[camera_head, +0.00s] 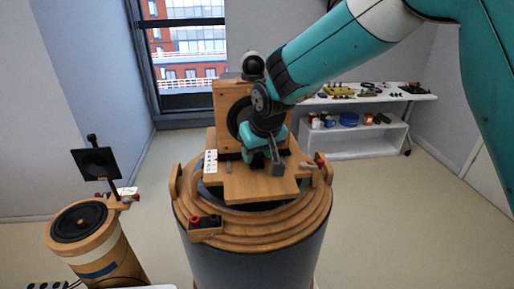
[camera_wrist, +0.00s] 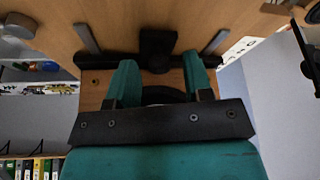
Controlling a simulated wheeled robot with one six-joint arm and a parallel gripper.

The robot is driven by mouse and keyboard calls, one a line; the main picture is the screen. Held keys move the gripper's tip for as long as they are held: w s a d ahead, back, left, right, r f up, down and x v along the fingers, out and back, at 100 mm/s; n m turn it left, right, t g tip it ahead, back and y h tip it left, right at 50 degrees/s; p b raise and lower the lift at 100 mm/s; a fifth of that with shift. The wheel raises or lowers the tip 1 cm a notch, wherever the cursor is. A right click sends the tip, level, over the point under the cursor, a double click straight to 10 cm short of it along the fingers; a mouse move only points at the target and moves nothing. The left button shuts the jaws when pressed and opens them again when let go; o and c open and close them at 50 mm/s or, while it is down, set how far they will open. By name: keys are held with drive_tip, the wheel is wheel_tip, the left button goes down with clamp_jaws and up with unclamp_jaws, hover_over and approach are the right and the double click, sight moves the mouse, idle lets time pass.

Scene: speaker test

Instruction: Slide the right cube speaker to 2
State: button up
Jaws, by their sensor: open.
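A wooden cube speaker (camera_head: 222,100) with a dark round cone stands upright on a wooden board (camera_head: 255,187) atop the large drum in the head view. My arm partly hides it. A white label strip (camera_head: 211,161) stands beside it on the left; its marks are too small to read in the head view. My gripper (camera_head: 262,158) is low in front of the speaker, over the board. In the wrist view my gripper (camera_wrist: 159,76) is open, its teal fingers apart. A dark block (camera_wrist: 157,50) lies just beyond and between the fingertips; I cannot tell whether they touch it.
The large round drum (camera_head: 250,250) has red and black terminals (camera_head: 205,222) at its front. A smaller drum speaker (camera_head: 80,222) stands at the left, with a black square panel (camera_head: 96,163) behind it. A white shelf (camera_head: 355,140) stands at the back right.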

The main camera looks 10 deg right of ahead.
drive_tip(key=shift+f, duration=0.15)
drive_tip(key=shift+c, duration=0.5)
clamp_jaws()
drive_tip(key=shift+s+f+b, duration=0.15)
drive_tip(key=shift+s+b, duration=0.5)
drive_tip(key=shift+s, duration=0.35)
drive_tip(key=shift+o, duration=0.5)
unclamp_jaws()
drive_tip(key=shift+r, duration=0.2)
drive_tip(key=b+v, duration=0.4)
drive_tip(key=v, duration=1.3)
drive_tip(key=shift+r, duration=0.2)
